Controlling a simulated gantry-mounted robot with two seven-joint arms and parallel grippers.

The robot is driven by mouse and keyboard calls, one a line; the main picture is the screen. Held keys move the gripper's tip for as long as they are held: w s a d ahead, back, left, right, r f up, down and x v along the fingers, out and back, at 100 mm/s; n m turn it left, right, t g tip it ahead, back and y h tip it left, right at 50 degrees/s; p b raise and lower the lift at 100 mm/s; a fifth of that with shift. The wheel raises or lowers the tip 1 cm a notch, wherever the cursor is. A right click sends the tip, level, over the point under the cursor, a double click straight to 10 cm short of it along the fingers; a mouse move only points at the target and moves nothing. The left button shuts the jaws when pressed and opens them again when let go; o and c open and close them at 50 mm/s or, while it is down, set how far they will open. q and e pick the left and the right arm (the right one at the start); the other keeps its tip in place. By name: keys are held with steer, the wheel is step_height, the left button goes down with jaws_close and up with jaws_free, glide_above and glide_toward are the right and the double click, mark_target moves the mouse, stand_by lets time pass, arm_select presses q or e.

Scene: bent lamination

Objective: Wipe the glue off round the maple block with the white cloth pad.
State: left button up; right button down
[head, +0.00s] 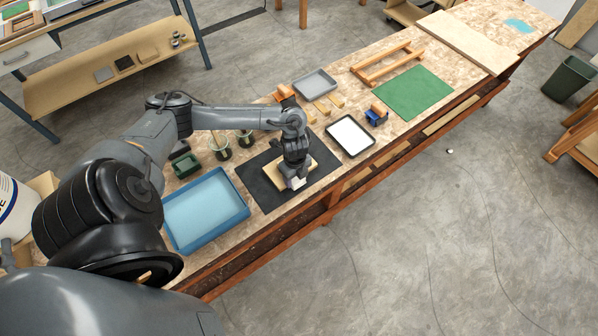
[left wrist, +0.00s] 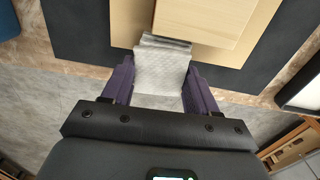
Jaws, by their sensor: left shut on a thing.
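The white cloth pad (left wrist: 160,70) is held between the purple fingers of my left gripper (left wrist: 160,92). Its far end meets the near edge of the pale maple block (left wrist: 215,18) in the left wrist view; I cannot tell whether they touch. The block sits on a wider light wood board (left wrist: 128,18), which lies on a black mat (left wrist: 75,28). In the head view my left gripper (head: 295,178) points down over the front of the board (head: 273,179), with the pad (head: 298,183) below it. The arm hides part of the block. I cannot make out any glue.
A blue tray (head: 205,212) stands left of the mat. Two dark jars (head: 220,148) and a green box (head: 185,165) are behind. A black-rimmed white tray (head: 350,136) lies to the right, with a blue-and-wood tool (head: 377,114) past it. The table's front edge is close to the mat.

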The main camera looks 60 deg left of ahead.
arm_select(q)
steer(key=shift+f, duration=0.35)
stand_by(0.7)
steer(key=shift+w, duration=0.1)
steer(key=shift+w+a+r, duration=0.1)
steer(key=shift+w+r, duration=0.05)
steer(key=shift+w, duration=0.55)
steer(key=shift+w, duration=0.15)
steer(key=shift+w+a+b, duration=0.15)
steer(key=shift+w+b, duration=0.35)
steer(key=shift+w, duration=0.25)
steer(key=shift+w+f, duration=0.2)
steer(key=shift+w+a+f, duration=0.1)
steer(key=shift+w+a, duration=0.05)
steer(key=shift+w, duration=0.35)
